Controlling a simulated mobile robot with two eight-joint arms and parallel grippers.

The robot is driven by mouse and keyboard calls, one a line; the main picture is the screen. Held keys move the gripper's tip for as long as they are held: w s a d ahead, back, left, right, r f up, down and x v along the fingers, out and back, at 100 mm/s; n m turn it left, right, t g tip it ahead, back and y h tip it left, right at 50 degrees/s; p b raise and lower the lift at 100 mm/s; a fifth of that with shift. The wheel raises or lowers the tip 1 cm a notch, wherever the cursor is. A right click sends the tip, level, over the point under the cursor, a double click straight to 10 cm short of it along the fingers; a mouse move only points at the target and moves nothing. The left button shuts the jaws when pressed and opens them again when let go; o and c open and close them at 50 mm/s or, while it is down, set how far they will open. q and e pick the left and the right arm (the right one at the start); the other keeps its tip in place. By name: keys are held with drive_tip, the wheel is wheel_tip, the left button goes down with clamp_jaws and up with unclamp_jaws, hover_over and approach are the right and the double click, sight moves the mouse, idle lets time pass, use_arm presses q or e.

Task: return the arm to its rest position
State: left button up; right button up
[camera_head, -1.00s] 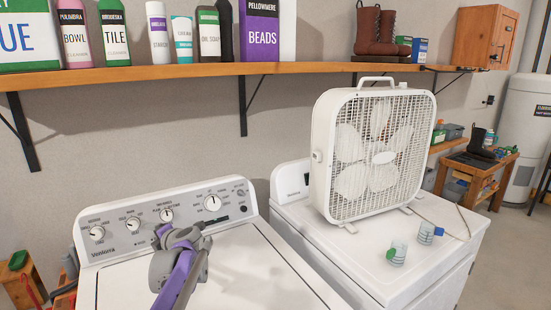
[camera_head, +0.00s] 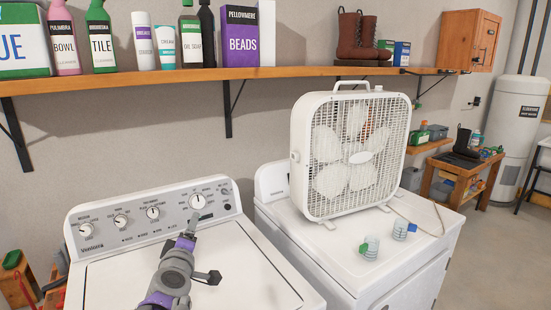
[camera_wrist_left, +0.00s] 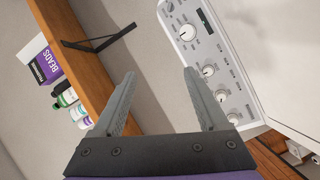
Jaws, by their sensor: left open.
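My left arm (camera_head: 172,276) reaches up from the bottom of the head view over the washer lid, with grey joints and purple bands. My left gripper (camera_head: 190,224) points away toward the washer's control panel, and its fingertips are small there. In the left wrist view the two grey fingers of the left gripper (camera_wrist_left: 159,73) are spread apart with nothing between them. Beyond them are bare wall, the wooden shelf and the panel. Whether the gripper touches the panel cannot be told from the head view. My right gripper is not in view.
The white washer (camera_head: 95,285) has a panel with several knobs. A wooden shelf (camera_head: 180,76) with bottles and boxes runs above.

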use_arm(q)
drive_tip(key=s+d+f+m+g+h, duration=0.2)
drive_tip(key=s+d+f+m, duration=0.1)
drive_tip(key=s, duration=0.2)
drive_tip(key=s+d+f+m+g+h+p, duration=0.1)
drive_tip(key=s+d+f+m, duration=0.1)
drive_tip(key=s+f+m, duration=0.3)
drive_tip(key=s+d+f+m+g+h, duration=0.2)
drive_tip(key=s+d, duration=0.1)
drive_tip(key=s, duration=0.3)
drive_tip(key=s+a+f+m+g+y, duration=0.1)
drive_tip(key=s+a+f+m+g, duration=0.1)
drive_tip(key=s+f, duration=0.4)
drive_tip(key=s+a+f+m+g+y, duration=0.2)
drive_tip(key=s+f+g, duration=0.2)
drive_tip(key=s+f, duration=0.3)
drive_tip(key=s, duration=0.5)
drive_tip(key=shift+s+f+m+p, duration=0.3)
drive_tip(key=shift+s+p, duration=0.1)
